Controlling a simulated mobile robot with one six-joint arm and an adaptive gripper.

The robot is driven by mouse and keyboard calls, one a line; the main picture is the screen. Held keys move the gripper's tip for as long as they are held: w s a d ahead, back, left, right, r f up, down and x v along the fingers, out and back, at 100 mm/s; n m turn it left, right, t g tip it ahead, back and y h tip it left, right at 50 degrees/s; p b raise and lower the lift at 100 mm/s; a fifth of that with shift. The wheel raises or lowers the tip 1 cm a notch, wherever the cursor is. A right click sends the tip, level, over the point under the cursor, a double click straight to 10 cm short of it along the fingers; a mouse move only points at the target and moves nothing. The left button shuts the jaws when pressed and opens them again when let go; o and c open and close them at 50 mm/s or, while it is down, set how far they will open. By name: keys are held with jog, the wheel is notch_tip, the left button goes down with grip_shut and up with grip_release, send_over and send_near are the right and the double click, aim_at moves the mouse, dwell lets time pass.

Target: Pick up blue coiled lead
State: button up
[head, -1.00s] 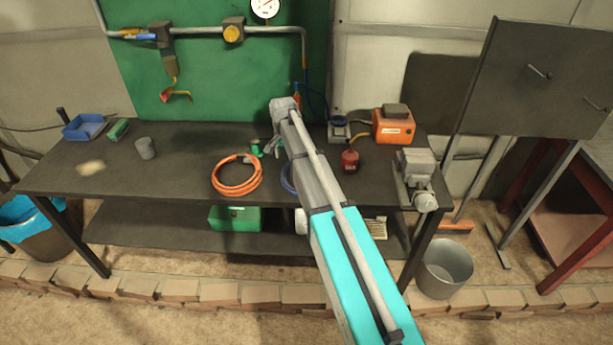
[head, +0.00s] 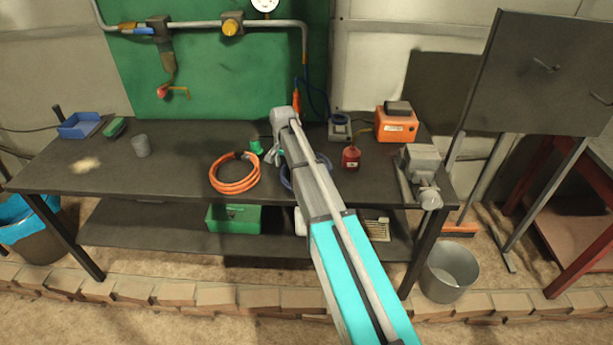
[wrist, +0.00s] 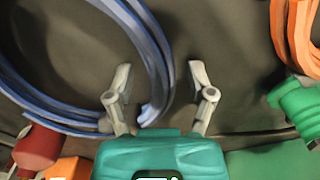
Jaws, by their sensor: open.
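The blue coiled lead (head: 287,179) lies on the dark workbench (head: 100,178), right of the orange hose. My arm hides its middle in the head view. In the wrist view, the blue coiled lead (wrist: 152,45) fills the upper left as a large ring of several strands. My gripper (wrist: 158,74) is open, one finger on each side of the ring's near right part. I cannot tell whether the fingers touch the lead or how high they are above it. In the head view, my gripper (head: 271,156) shows only partly beside my arm.
The orange hose coil (head: 235,187) and a green fitting (head: 256,147) lie left of the lead. A red can (head: 351,157), an orange box (head: 396,126) and a grey vise (head: 420,165) stand to the right. A grey cup (head: 141,146) stands on clear bench to the left.

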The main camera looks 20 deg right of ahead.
dwell(0.5)
grip_shut()
